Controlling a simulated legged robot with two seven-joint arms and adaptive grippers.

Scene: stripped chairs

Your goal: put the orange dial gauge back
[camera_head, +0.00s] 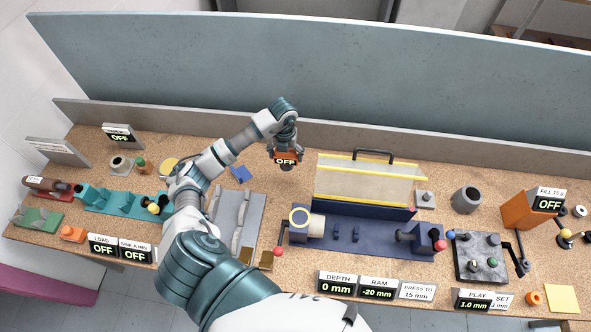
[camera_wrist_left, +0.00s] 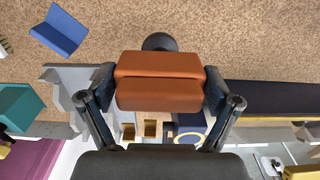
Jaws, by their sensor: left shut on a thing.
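The orange dial gauge (camera_head: 286,157), with a dark display reading OFF, is in my left gripper (camera_head: 284,143) above the back middle of the cork-topped bench. In the left wrist view the orange gauge (camera_wrist_left: 160,82) sits between the two dark fingers of my left gripper (camera_wrist_left: 160,88), one at each side. A dark round end sticks out beyond it. A small blue angled holder (camera_head: 241,174) stands empty on the bench, left of the gauge; it also shows at upper left in the left wrist view (camera_wrist_left: 60,32). My right gripper is not in view.
A blue press with a yellow-edged clear guard (camera_head: 368,181) stands right of the gauge. A grey grooved block (camera_head: 236,219) lies in front of the blue holder. Display signs line the front edge. A low back ledge (camera_head: 400,149) runs behind the bench.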

